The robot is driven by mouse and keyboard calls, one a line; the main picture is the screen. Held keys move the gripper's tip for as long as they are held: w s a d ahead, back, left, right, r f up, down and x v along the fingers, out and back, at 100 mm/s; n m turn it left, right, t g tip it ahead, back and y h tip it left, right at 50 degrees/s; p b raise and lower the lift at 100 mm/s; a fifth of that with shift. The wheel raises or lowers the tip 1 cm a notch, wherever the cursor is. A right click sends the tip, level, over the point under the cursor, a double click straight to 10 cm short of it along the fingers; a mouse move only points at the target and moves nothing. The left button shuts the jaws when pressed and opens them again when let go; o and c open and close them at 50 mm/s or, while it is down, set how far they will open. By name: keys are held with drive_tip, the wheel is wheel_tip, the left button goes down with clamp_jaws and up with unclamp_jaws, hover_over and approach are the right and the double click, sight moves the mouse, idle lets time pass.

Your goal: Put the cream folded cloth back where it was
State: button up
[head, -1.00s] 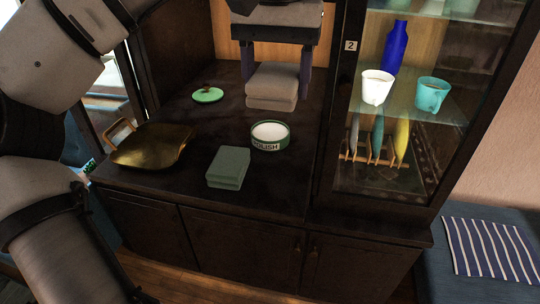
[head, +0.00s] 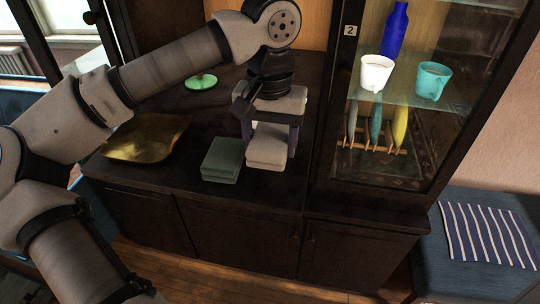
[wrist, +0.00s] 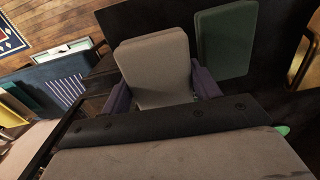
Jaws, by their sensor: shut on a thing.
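The cream folded cloth (head: 266,153) is a thick pale block, held between the two purple fingers of my gripper (head: 270,146) over the front part of the dark cabinet top. It sits just right of the green folded cloth (head: 220,160). I cannot tell whether its underside touches the top. In the wrist view the cream cloth (wrist: 155,70) lies between the fingers (wrist: 163,90), with the green cloth (wrist: 225,40) beside it and a narrow dark gap between. The polish tin is hidden behind my gripper and the cream cloth.
A brass pan (head: 148,137) lies at left on the cabinet top and a green lid (head: 201,81) farther back. The glass case at right holds a white mug (head: 376,73), a teal mug (head: 432,80) and a blue bottle (head: 396,30). The cabinet top's front edge is close.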

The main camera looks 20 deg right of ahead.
wheel_tip(320, 180, down, 4)
drive_tip(key=shift+f+p, duration=0.25)
drive_tip(key=shift+p, duration=0.15)
drive_tip(key=shift+f+b, duration=0.3)
drive_tip(key=shift+f, duration=0.15)
drive_tip(key=o, duration=0.7)
drive_tip(key=shift+r, duration=0.1)
drive_tip(key=shift+c, duration=0.2)
